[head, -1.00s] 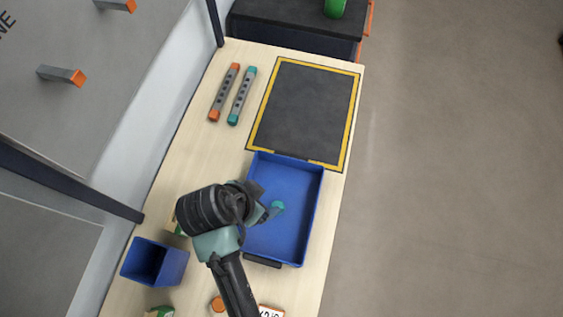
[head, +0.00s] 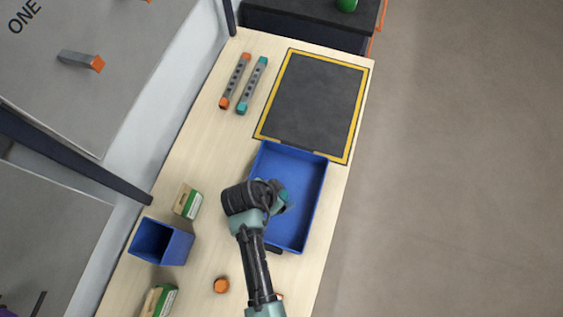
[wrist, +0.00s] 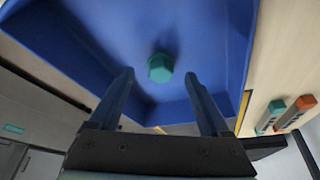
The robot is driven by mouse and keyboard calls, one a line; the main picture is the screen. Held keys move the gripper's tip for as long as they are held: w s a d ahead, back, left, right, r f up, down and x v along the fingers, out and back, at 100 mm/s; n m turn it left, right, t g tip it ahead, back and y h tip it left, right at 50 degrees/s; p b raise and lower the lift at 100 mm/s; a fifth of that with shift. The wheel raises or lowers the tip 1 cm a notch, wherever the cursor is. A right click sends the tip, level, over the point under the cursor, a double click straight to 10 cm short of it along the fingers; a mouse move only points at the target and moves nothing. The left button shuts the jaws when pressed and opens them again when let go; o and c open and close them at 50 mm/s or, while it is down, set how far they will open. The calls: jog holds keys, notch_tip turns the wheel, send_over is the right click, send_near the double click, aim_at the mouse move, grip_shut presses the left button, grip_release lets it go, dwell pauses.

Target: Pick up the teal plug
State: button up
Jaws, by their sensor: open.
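The teal plug (wrist: 160,68) lies on the floor of the blue tray (head: 305,208). It is a small piece with a hexagonal outline in the wrist view. My gripper (wrist: 161,78) is open and empty above the tray, with one finger to each side of the plug in the picture and the plug just beyond the fingertips. The fingers do not touch it. In the head view my wrist hides most of the gripper, and a teal patch shows at its right side; I cannot tell there whether it is plug or gripper.
A dark mat with a yellow border (head: 318,98) lies beyond the tray. An orange-ended bar (head: 235,82) and a teal-ended bar (head: 252,86) lie left of it.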

jog(key=shift+x, duration=1.2)
grip_shut()
